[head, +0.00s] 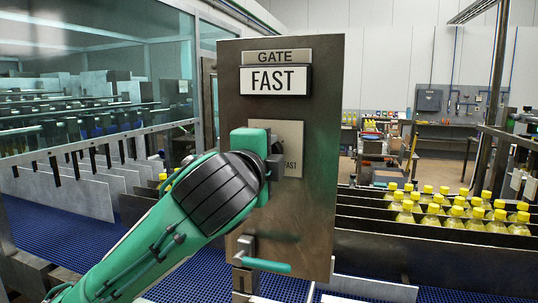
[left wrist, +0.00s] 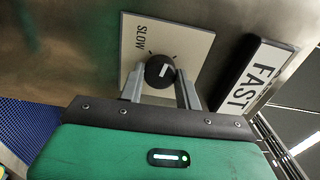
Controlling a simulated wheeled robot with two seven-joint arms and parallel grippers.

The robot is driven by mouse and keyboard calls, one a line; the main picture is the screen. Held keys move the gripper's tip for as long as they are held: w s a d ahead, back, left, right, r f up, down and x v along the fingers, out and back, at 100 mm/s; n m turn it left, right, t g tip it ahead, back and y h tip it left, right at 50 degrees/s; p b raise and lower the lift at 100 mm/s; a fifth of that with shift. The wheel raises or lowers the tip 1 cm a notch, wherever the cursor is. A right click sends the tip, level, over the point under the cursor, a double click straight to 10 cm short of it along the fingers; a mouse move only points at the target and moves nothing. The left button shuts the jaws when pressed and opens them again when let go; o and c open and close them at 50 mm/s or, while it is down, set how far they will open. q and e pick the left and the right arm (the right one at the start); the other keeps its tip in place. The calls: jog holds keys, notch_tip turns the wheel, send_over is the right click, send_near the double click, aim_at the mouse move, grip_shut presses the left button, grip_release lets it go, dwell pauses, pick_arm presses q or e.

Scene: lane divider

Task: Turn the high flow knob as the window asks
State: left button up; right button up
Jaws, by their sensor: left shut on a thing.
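The knob (left wrist: 159,71) is a round black dial with a short white mark, on a pale square plate (left wrist: 190,45) lettered SLOW at one side in the left wrist view. In the head view the plate (head: 291,135) shows FAST at its lower right, and my gripper hides the knob. The window (head: 276,80) above, under a GATE label, reads FAST; it also shows in the left wrist view (left wrist: 252,88). My left gripper (head: 275,156) has its fingers on either side of the knob, shut on it. Which label the mark faces is hard to tell. My right gripper is out of view.
The metal panel (head: 312,215) carries a lever with a green handle (head: 267,266) below the plate. Lanes of yellow-capped bottles (head: 460,214) stand at the right. A blue conveyor belt (head: 50,235) and upright dividers lie at the left.

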pick_arm(q)
jog(key=o, duration=1)
jog(key=b+v, duration=0.5)
jog(key=v, duration=0.8)
jog(key=shift+s+a, duration=0.2)
jog(key=shift+s, duration=0.15)
